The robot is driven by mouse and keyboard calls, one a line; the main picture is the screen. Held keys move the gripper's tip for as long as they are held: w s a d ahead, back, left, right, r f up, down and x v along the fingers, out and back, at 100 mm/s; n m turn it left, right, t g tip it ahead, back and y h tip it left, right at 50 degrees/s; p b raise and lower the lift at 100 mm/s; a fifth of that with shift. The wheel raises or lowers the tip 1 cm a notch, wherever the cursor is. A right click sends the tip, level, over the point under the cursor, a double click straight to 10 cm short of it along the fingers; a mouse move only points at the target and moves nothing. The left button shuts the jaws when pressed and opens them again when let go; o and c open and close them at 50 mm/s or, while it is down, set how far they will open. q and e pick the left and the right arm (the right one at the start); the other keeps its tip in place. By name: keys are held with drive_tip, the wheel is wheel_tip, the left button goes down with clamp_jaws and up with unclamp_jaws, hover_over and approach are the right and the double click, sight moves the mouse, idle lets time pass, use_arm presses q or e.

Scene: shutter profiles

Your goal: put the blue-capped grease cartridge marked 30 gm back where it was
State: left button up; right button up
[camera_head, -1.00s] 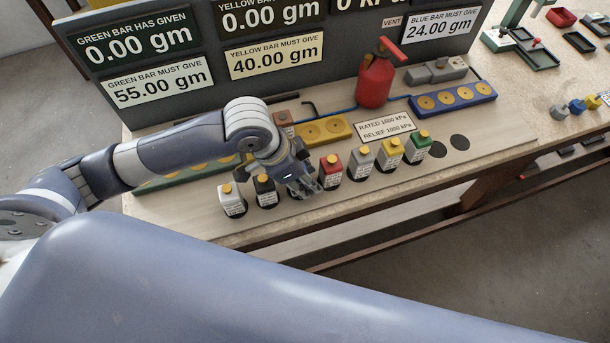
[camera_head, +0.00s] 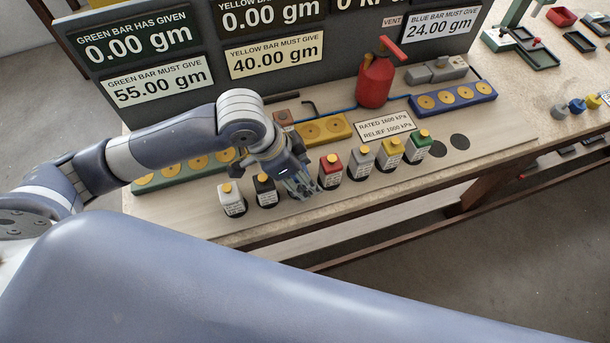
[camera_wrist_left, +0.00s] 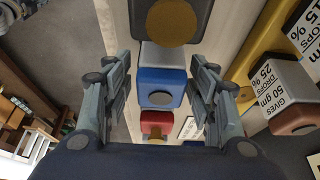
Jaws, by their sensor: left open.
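My left gripper (camera_head: 299,188) is open over the row of cartridges, between the black cartridge (camera_head: 265,190) and the red cartridge (camera_head: 330,170). In the left wrist view a block with a blue cap (camera_wrist_left: 160,88) and a grey side lies between the parted fingers (camera_wrist_left: 162,95), with a gap on each side. The black cartridge (camera_wrist_left: 172,22) and the red one (camera_wrist_left: 155,124) show beyond its two ends. In the head view my gripper hides the blue-capped one. Its 30 gm marking cannot be read. My right gripper is not in view.
A white cartridge (camera_head: 232,198) stands left; grey (camera_head: 360,162), yellow (camera_head: 389,154) and green (camera_head: 416,147) ones stand right. Behind are the green bar (camera_head: 160,180), yellow bar (camera_head: 345,126), blue bar (camera_head: 454,98) and red pump (camera_head: 375,82).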

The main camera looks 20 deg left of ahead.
use_arm(q)
drive_tip(key=v, duration=1)
